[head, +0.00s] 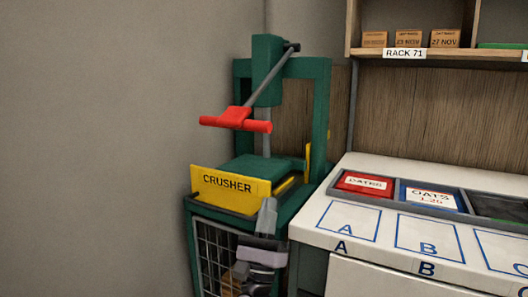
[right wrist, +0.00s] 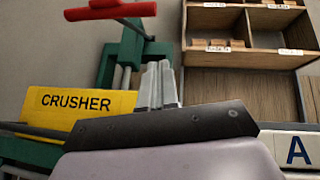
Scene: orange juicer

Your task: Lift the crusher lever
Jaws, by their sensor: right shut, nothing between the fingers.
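The crusher is a green frame (head: 322,100) with a yellow plate (head: 231,186) marked CRUSHER at its front. Its lever is a grey rod (head: 273,80) sloping down from the top right to a red crossbar handle (head: 236,121), which hangs above the plate. The handle also shows at the top left of the right wrist view (right wrist: 110,9). My right gripper (head: 268,203) is below and to the right of the handle, in front of the plate's right end, apart from the handle. Its fingers (right wrist: 158,82) are together and empty, pointing up. My left gripper is out of view.
A white counter (head: 345,240) with lettered squares and bins of DATES (head: 365,184) and OATS (head: 431,196) stands close on the right. A wooden shelf (head: 440,53) with small boxes is above it. A wire basket (head: 213,250) is under the crusher. The left wall is bare.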

